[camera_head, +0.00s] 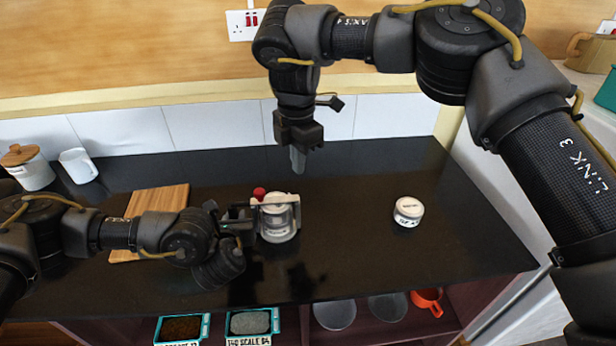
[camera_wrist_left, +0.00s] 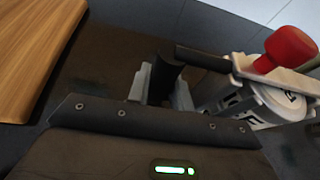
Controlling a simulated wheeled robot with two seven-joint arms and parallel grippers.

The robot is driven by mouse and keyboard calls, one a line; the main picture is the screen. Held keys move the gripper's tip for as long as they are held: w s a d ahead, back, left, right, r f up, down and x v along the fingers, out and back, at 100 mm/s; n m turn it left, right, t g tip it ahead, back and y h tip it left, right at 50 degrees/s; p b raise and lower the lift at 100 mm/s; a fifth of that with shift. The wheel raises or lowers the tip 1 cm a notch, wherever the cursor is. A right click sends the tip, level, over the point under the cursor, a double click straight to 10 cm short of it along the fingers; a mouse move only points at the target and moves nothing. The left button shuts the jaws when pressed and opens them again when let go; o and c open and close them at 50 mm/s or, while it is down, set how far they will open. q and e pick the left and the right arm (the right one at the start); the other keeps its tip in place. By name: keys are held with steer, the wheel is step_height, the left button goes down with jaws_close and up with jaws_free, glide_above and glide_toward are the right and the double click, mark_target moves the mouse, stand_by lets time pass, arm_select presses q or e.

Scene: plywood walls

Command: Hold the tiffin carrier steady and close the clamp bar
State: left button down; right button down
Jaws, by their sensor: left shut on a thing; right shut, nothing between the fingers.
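The tiffin carrier (camera_head: 279,225) stands upright on the dark counter, grey-white with a pale lid. A white clamp bar (camera_head: 283,199) with a red knob (camera_head: 259,192) lies over its top; I cannot tell whether it is latched. In the left wrist view the red knob (camera_wrist_left: 290,48) and the bar (camera_wrist_left: 284,77) show at the right. My left gripper (camera_head: 242,213) is at the carrier's left side, shut on its black handle (camera_wrist_left: 165,72). My right gripper (camera_head: 298,160) points down, shut and empty, above the counter behind the carrier, apart from it.
A wooden board (camera_head: 158,205) lies left of the carrier, partly behind my left arm. A small white round container (camera_head: 408,211) stands to the right. A jar (camera_head: 28,168) and white mug (camera_head: 78,166) are at the back left. Counter between carrier and container is clear.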

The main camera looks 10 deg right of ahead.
arm_select(q)
steer(key=c, duration=1.2)
jaws_free()
steer(key=shift+o, duration=0.2)
arm_select(e)
step_height(320, 180, up, 4)
steer(key=shift+r, duration=0.2)
arm_select(q)
steer(key=shift+s, duration=0.1)
steer(key=shift+s+d+r, duration=0.1)
steer(key=shift+s+d, duration=0.05)
steer(key=shift+s, duration=0.3)
steer(key=v, duration=1.1)
steer(key=shift+a+r, duration=0.1)
steer(key=shift+a, duration=0.1)
